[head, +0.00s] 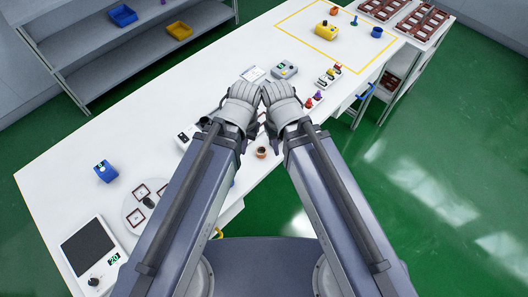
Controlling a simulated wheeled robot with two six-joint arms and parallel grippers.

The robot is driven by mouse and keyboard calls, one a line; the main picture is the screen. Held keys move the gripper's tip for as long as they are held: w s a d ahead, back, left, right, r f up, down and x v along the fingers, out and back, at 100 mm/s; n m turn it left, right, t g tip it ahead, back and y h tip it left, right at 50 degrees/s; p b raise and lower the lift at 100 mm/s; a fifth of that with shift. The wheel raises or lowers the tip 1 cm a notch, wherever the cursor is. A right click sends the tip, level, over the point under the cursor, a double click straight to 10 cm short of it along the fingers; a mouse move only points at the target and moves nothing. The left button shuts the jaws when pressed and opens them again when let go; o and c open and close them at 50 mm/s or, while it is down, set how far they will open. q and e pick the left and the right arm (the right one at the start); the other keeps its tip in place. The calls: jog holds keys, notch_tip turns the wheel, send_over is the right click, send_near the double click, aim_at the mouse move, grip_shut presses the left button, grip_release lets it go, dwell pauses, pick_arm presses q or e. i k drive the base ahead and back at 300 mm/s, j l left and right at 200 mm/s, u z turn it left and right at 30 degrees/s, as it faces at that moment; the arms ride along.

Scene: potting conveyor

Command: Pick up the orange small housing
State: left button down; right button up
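A small round orange housing (262,152) with a dark opening stands on the white table between my two forearms, near the table's front edge. A second small orange piece (333,10) is at the far end, inside the yellow outline; its shape is too small to make out. My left gripper (243,92) and my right gripper (276,92) are side by side above the middle of the table, beyond the near orange housing and apart from it. I see their backs; their fingertips are largely hidden, and nothing held is visible.
A blue housing (107,172), a scale (88,250) and a round plate (132,205) are at left. Grey devices (285,69) and small red and purple parts (314,99) lie near my grippers. A yellow housing (327,31) is beyond. The table's left-middle is clear.

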aim_at(262, 151)
jog(key=k+l+u, duration=0.1)
jog(key=k, duration=0.3)
jog(key=k+l+u, duration=0.1)
jog(key=k+l, duration=0.15)
jog(key=k, duration=0.2)
jog(key=k+l+u, duration=0.1)
jog(key=k, duration=0.3)
